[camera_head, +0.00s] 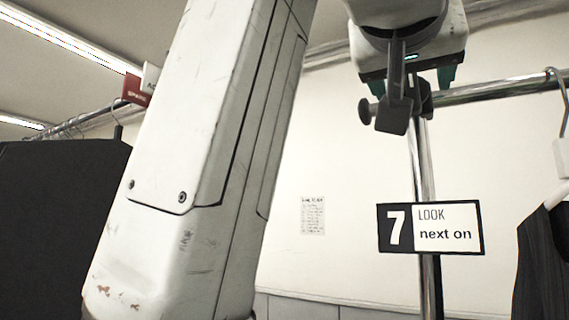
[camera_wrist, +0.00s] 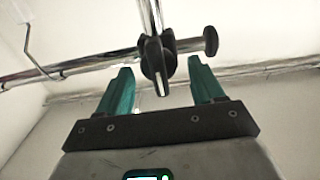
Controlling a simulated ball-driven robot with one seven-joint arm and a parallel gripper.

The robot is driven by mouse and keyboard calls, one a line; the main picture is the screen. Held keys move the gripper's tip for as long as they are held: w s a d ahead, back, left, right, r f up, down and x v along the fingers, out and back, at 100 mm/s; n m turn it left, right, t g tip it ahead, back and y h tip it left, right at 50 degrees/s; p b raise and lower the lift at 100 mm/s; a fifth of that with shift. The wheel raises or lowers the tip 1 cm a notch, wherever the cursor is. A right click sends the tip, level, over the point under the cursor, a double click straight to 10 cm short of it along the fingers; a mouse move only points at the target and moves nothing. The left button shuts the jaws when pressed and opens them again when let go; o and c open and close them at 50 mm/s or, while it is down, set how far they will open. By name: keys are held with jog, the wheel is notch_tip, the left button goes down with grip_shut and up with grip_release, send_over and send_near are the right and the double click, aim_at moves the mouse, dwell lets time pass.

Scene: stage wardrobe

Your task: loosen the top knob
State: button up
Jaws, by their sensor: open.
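The black round knob (camera_head: 365,111) sticks out to the left of a dark clamp (camera_head: 394,117) where a chrome rail meets a chrome upright. In the wrist view the same knob (camera_wrist: 210,41) is at the right end of a short stem on the clamp (camera_wrist: 157,68). My gripper (camera_head: 412,91) is open and empty, with green fingers. In the wrist view my gripper (camera_wrist: 162,76) has the clamp's middle between its fingers in the picture. The knob lies above the right fingertip there. I cannot tell the depth gap, and no contact shows.
The chrome upright (camera_head: 421,165) carries a "7 LOOK next on" sign (camera_head: 430,228). The chrome rail (camera_head: 500,88) runs right, with a hanger (camera_head: 558,110) and a dark garment (camera_head: 541,265). My arm blocks the middle left.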

jog(key=c, duration=1)
jog(key=shift+n, duration=0.3)
jog(key=n+b, duration=0.1)
jog(key=n, duration=0.3)
jog(key=shift+w+f+n, duration=0.1)
jog(key=shift+n, duration=0.2)
jog(key=n+b, duration=0.1)
jog(key=n, duration=0.3)
jog(key=shift+a+f, duration=0.1)
jog(key=shift+a, duration=0.05)
jog(key=n+b, duration=0.2)
jog(key=n, duration=0.2)
jog(key=shift+w+f+n, duration=0.1)
jog(key=shift+f+n, duration=0.05)
jog(key=shift+n, duration=0.25)
jog(key=shift+a+n+b, duration=0.1)
jog(key=shift+n+b, duration=0.55)
jog(key=shift+n, duration=1.25)
